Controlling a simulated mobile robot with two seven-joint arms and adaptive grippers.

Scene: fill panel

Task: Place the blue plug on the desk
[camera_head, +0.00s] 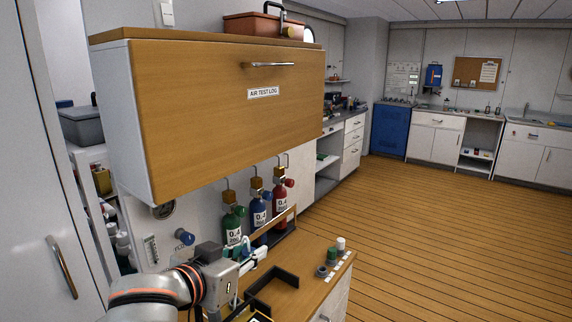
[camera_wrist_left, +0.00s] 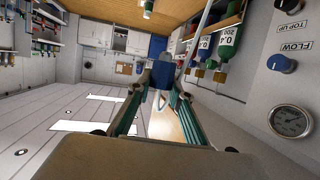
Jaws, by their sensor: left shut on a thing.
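My left gripper (camera_head: 256,256) reaches in over the wooden desk (camera_head: 303,259), beside the panel. In the left wrist view the gripper (camera_wrist_left: 155,88) has its teal fingers closed around a blue plug (camera_wrist_left: 162,73), held at the fingertips. The plug's lower part is partly hidden by the fingers, and in the head view I cannot make it out clearly. A green cap (camera_head: 332,254), a white cap (camera_head: 341,243) and a grey ring (camera_head: 321,271) stand at the desk's right end near small labels. My right gripper is not in view.
A black open frame (camera_head: 285,277) lies on the desk. A blue knob (camera_head: 184,237) sticks out of the panel. The floor to the right is clear.

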